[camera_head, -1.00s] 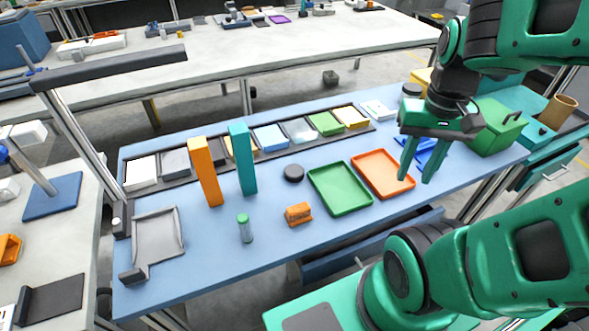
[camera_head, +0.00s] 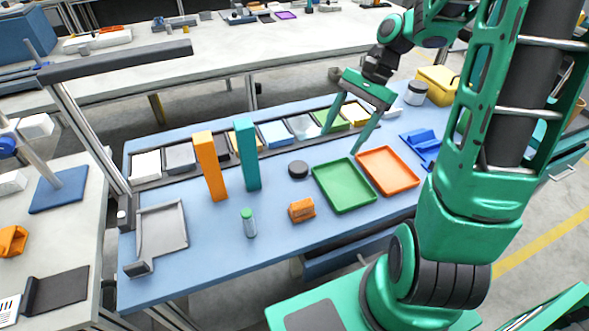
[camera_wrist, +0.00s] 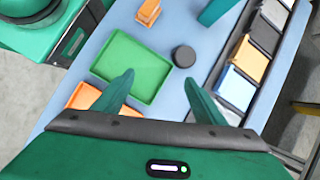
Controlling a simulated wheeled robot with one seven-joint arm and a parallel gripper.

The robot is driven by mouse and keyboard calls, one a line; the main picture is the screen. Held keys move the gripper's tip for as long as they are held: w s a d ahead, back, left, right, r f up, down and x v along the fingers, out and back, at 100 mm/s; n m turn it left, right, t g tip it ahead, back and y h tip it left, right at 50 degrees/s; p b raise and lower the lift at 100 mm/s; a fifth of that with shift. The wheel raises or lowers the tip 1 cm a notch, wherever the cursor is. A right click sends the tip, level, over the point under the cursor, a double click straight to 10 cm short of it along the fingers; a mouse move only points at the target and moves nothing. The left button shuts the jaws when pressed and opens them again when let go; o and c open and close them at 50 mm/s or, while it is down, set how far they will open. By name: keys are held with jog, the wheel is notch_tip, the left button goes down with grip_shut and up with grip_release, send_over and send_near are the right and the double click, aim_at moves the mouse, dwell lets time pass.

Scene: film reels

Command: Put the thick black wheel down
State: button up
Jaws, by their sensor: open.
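The thick black wheel (camera_head: 298,169) lies flat on the blue bench top, just left of the green tray (camera_head: 341,186). It also shows in the wrist view (camera_wrist: 184,56), beyond and between my fingertips, clear of both. My gripper (camera_head: 340,141) is open and empty, above the bench near the far edge of the green tray, to the right of the wheel. In the wrist view my two green fingers (camera_wrist: 160,80) stand wide apart with nothing between them.
An orange tray (camera_head: 387,171) is right of the green one. Tall orange (camera_head: 211,167) and teal (camera_head: 248,156) blocks stand left of the wheel. A small orange block (camera_head: 302,210) and a green-capped bottle (camera_head: 248,223) stand in front. A row of coloured pads lines the back.

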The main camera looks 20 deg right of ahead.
aim_at(297, 166)
jog(key=w+a+f+m+y, duration=0.1)
jog(key=a+f, duration=0.1)
jog(key=w+a+f+m+y, duration=0.1)
jog(key=a, duration=0.1)
jog(key=w+a+f+y, duration=0.1)
jog(key=w+a+f, duration=0.1)
jog(key=shift+a+f+m+g, duration=0.1)
jog(key=shift+f+m+g, duration=0.2)
jog(key=shift+m, duration=0.1)
jog(key=shift+x, duration=2.65)
jog(key=shift+w, duration=0.15)
jog(key=c, duration=1.3)
jog(key=shift+o, duration=0.2)
jog(key=shift+r, duration=0.1)
notch_tip(297, 166, up, 28)
jog(key=shift+f, duration=0.2)
